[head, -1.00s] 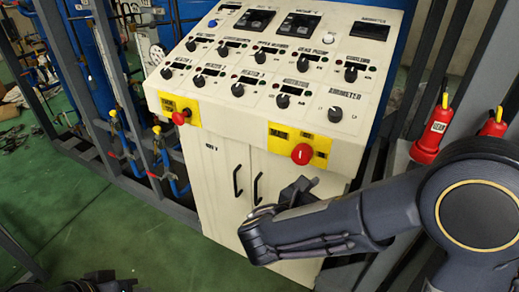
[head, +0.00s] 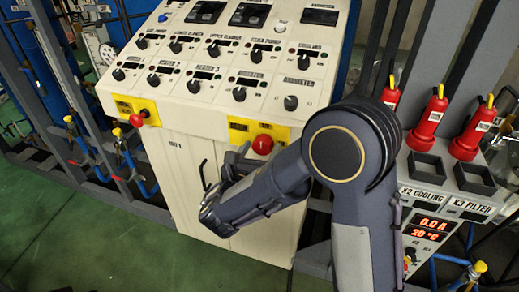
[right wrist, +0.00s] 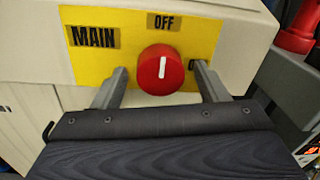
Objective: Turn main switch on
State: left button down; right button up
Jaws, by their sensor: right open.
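The main switch is a red round knob (right wrist: 160,69) on a yellow plate (right wrist: 88,59), marked MAIN and OFF in the right wrist view. Its white line stands nearly upright, toward the OFF label (right wrist: 164,22). In the head view the red knob (head: 262,144) sits at the front right edge of the white cabinet (head: 180,165). My right gripper (right wrist: 158,77) is open, with one finger on each side of the knob. I cannot tell whether the fingers touch it. In the head view the right gripper (head: 238,158) shows just left of and below the knob. My left gripper is not in view.
Another red knob (head: 138,119) on a yellow plate is at the cabinet's left. The sloped panel above carries several black dials (head: 240,94). Several red fixtures (head: 428,121) and a box with a red display (head: 430,225) stand at the right. A cabinet handle (head: 204,175) is near my gripper.

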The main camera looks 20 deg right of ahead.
jog(key=shift+c, duration=0.5)
jog(key=c, duration=0.9)
jog(key=shift+f+m+b, duration=0.2)
jog(key=shift+m+b, duration=0.4)
jog(key=shift+b, duration=0.35)
jog(key=m+y+b, duration=0.1)
jog(key=m+b, duration=1.3)
jog(key=b, duration=0.5)
jog(key=shift+a+b, duration=0.1)
jog(key=shift+b, duration=0.25)
jog(key=shift+r+m+b, duration=0.2)
jog(key=shift+m+b, duration=1)
jog(key=shift+b, duration=0.05)
jog(key=o, duration=1)
jog(key=shift+r, duration=0.1)
